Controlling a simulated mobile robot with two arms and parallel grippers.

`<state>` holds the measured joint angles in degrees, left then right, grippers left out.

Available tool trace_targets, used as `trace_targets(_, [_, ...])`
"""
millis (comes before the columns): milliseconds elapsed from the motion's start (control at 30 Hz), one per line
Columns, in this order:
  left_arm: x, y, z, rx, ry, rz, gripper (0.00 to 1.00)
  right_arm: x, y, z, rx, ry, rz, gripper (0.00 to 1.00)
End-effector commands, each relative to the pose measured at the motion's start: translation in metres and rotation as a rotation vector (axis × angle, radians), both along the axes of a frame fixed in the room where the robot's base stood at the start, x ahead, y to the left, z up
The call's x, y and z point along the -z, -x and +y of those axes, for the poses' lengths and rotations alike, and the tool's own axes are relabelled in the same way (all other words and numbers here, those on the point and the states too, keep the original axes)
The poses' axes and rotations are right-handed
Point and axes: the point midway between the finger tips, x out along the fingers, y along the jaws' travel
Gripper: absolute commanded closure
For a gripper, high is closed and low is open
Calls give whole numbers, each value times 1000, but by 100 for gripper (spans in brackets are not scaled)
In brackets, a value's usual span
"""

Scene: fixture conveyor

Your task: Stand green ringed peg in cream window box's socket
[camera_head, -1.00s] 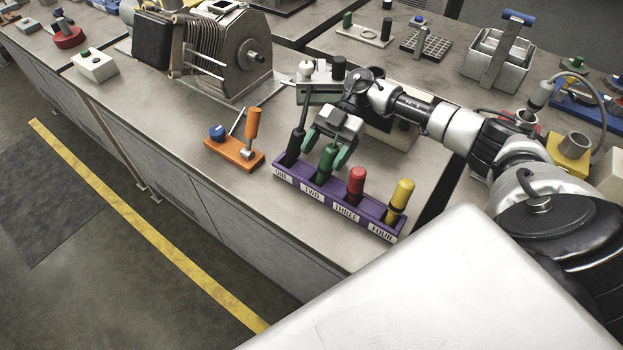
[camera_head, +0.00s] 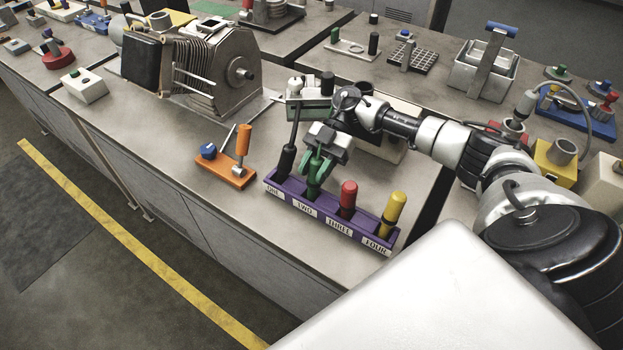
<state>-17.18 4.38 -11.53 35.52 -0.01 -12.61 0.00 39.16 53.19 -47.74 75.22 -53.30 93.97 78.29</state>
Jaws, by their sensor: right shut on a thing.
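The green peg (camera_head: 313,190) stands upright in slot TWO of the purple rack (camera_head: 329,206). My right gripper (camera_head: 317,166) reaches down from above and is shut on the peg's upper part. Its fingers hide most of that part, so I cannot make out a ring. A cream box (camera_head: 387,151) stands behind my right forearm, partly covered by it; I cannot clearly see a window or socket on it. My left gripper is out of view.
The rack also holds a black tool (camera_head: 287,158), a red peg (camera_head: 347,196) and a yellow peg (camera_head: 393,210). An orange fixture (camera_head: 226,172) sits left of the rack. A grey finned machine (camera_head: 215,65) stands behind.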

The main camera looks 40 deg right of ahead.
Motion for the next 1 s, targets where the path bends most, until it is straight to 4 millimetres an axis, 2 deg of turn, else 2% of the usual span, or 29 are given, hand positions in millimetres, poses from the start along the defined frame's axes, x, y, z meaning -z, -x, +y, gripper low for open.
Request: trace_targets(1000, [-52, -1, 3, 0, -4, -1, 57, -57, 0, 0, 0, 0, -2, 100])
